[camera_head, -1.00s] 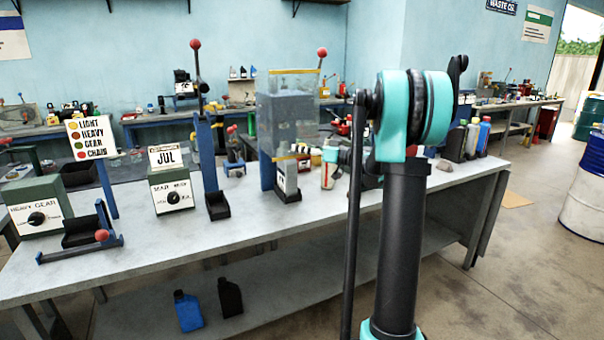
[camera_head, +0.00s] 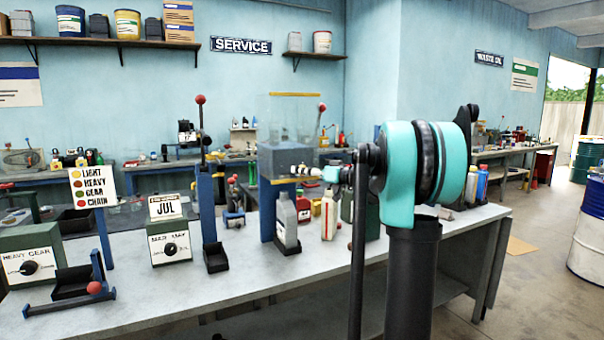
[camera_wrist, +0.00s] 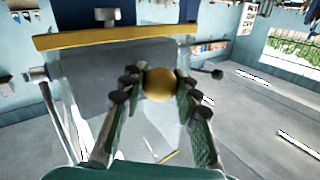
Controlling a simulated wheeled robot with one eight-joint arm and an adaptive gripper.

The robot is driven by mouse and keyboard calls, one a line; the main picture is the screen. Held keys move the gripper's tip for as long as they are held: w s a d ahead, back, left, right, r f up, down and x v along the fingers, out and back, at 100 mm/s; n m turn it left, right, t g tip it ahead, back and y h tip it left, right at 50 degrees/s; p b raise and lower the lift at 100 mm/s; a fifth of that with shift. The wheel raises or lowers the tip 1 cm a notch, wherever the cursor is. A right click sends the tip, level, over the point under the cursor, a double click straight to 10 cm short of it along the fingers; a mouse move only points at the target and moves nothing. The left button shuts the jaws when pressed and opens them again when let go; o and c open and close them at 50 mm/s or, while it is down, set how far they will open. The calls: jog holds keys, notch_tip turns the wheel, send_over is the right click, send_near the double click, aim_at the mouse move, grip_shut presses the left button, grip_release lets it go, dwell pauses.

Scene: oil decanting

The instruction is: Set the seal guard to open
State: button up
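I take the seal guard (camera_head: 296,118) to be the clear box with a yellow top edge, above a grey block on a blue post on the bench. In the wrist view a yellow bar (camera_wrist: 120,37) crosses the top, with a grey panel and a clear sheet below it. A round yellow knob (camera_wrist: 159,85) shows between my fingertips. My gripper (camera_wrist: 159,88) is open, one finger on each side of the knob; I cannot tell whether they touch it. In the head view my gripper (camera_head: 322,173) is at the right of the guard's lower part, partly hidden by my arm.
A grey bottle (camera_head: 286,222) stands under the guard, and a white bottle (camera_head: 329,218) is to its right. A lever on a blue post (camera_head: 207,205) stands left. Dial boxes (camera_head: 170,243) and a label sign (camera_head: 92,186) are farther left. The bench front is clear.

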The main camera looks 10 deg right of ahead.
jog(key=shift+o, duration=1)
jog(key=shift+d, duration=0.1)
jog(key=v, duration=1.2)
jog(key=shift+s, duration=0.1)
